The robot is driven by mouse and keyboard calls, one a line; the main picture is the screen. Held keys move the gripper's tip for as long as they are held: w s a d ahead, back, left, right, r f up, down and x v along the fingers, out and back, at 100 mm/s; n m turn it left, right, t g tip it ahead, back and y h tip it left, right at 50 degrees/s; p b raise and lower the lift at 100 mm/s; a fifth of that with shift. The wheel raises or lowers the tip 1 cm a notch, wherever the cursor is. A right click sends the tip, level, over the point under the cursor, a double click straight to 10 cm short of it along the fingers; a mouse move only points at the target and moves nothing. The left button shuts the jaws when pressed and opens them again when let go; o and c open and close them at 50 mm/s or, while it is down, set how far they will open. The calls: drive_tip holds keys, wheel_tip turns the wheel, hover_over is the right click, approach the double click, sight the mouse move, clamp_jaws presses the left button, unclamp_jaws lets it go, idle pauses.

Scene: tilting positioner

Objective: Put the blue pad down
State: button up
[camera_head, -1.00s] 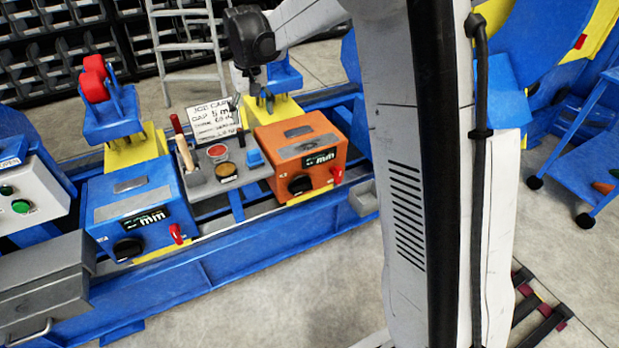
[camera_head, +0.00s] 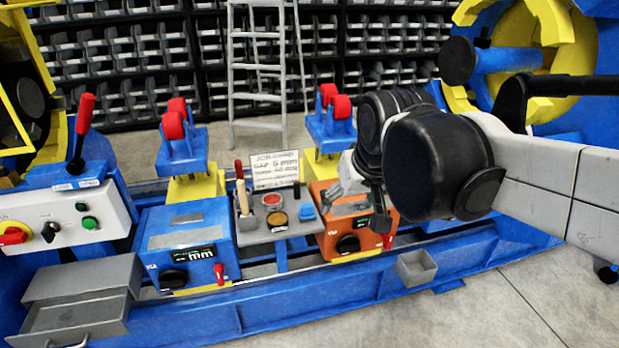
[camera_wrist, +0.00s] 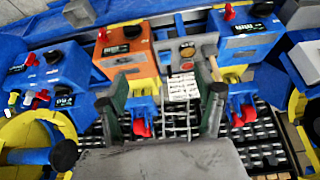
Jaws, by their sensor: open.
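The blue pad (camera_head: 307,212) lies on the grey tray (camera_head: 254,237), at its right end beside the orange box (camera_head: 330,193). My gripper (camera_head: 379,218) is in front of the orange box in the head view, to the right of the pad and apart from it. In the wrist view its two fingers (camera_wrist: 165,98) stand wide apart with nothing held between them. The pad is too small to make out surely in the wrist view.
A blue box (camera_head: 187,240) is left of the tray. Red-wheeled rollers (camera_head: 174,120) rise behind.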

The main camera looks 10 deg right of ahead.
drive_tip(key=s+f+t, duration=0.1)
drive_tip(key=s+f, duration=0.2)
drive_tip(key=s, duration=0.6)
drive_tip(key=shift+f+t, duration=0.3)
drive_tip(key=shift+f, duration=0.1)
drive_tip(key=shift+r, duration=0.1)
wheel_tip(320, 180, up, 4)
drive_tip(key=p, duration=0.4)
drive_tip(key=shift+c, duration=1.1)
